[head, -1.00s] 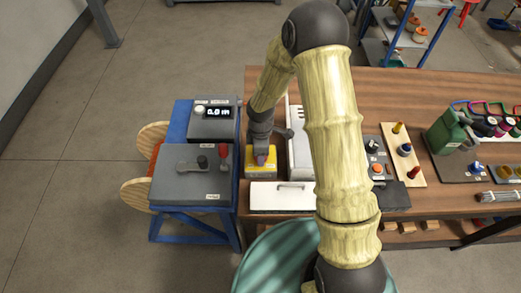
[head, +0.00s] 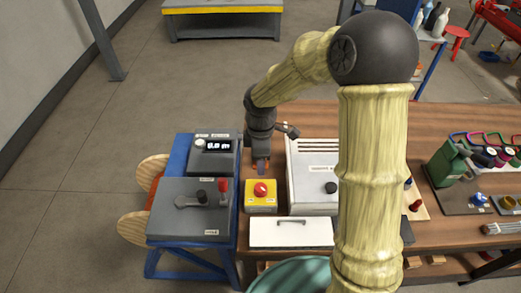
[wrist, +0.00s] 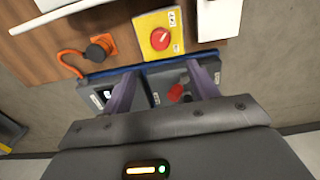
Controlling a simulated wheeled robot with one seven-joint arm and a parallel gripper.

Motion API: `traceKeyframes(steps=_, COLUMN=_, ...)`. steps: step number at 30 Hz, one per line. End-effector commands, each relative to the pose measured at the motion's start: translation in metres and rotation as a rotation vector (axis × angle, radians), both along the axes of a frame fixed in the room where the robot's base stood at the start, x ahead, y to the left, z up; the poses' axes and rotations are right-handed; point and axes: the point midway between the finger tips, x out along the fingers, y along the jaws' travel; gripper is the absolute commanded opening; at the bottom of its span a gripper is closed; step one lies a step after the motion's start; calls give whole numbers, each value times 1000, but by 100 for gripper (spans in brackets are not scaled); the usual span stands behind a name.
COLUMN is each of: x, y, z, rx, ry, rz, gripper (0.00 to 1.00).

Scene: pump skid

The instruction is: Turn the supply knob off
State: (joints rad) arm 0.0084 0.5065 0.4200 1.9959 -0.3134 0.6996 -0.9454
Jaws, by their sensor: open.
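A yellow box (head: 261,208) stands on the wooden bench, with a round red knob (head: 261,189) on its top. The wrist view also shows the yellow box (wrist: 145,22) and the red knob (wrist: 160,38), with small white labels beside it. The labels are too small to read, and I cannot tell which setting the knob points to. My gripper (head: 261,167) is just behind the box in the head view. In the wrist view my gripper (wrist: 163,70) has its two fingers wide apart and empty; the knob lies beyond the fingertips, clear of them.
A white cabinet (head: 312,165) with a black knob stands right of the yellow box. A white panel with a handle (head: 291,233) lies in front. Grey control boxes (head: 188,222) with a red lever (head: 222,190) and a display (head: 218,146) sit on a blue frame at left.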

Motion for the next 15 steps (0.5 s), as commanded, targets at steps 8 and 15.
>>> traceKeyframes(steps=8, x=0, y=0, z=29, rx=0, ry=-1, rz=0, gripper=59)
traceKeyframes(steps=15, x=0, y=0, z=30, rx=1, ry=0, rz=0, gripper=59)
